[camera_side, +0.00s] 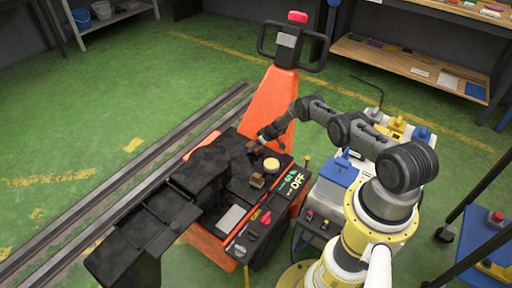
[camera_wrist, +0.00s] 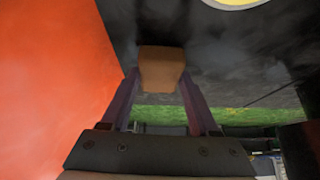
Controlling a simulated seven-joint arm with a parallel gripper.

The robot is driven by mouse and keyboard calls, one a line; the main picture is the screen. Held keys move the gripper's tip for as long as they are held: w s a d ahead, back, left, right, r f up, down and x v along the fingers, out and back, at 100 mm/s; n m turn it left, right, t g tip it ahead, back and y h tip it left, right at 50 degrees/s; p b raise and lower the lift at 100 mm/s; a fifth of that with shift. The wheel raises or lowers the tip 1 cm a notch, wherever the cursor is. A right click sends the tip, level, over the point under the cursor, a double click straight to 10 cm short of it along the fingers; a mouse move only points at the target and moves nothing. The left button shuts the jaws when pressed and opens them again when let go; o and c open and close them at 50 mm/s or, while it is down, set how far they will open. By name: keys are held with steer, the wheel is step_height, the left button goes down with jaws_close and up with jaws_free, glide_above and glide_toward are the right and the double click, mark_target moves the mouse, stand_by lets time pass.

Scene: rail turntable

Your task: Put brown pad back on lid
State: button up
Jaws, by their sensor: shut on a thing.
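My gripper (camera_side: 262,139) is low over the far end of the black machine top, just in front of the orange upright. In the wrist view my gripper (camera_wrist: 162,85) has its two fingers on either side of a brown pad (camera_wrist: 162,70) and is shut on it. The pad also shows small and dark in the side view (camera_side: 252,146). I cannot tell whether it touches the black surface. A second brown block (camera_side: 257,180) sits nearer the camera on the black top. A black panel (camera_side: 125,262) sticks out at the lower left; I cannot tell which part is the lid.
A round pale-yellow disc (camera_side: 271,165) lies close to my gripper. The orange upright (camera_side: 276,100) with its handle stands just behind. A control strip (camera_side: 262,215) with coloured knobs runs along the right edge. Rails (camera_side: 120,180) and open green floor lie left.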

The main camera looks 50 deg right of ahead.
steer(key=shift+f, duration=0.4)
steer(key=shift+f, duration=0.1)
steer(key=shift+f, duration=0.1)
steer(key=o, duration=1.3)
steer(key=shift+o, duration=0.2)
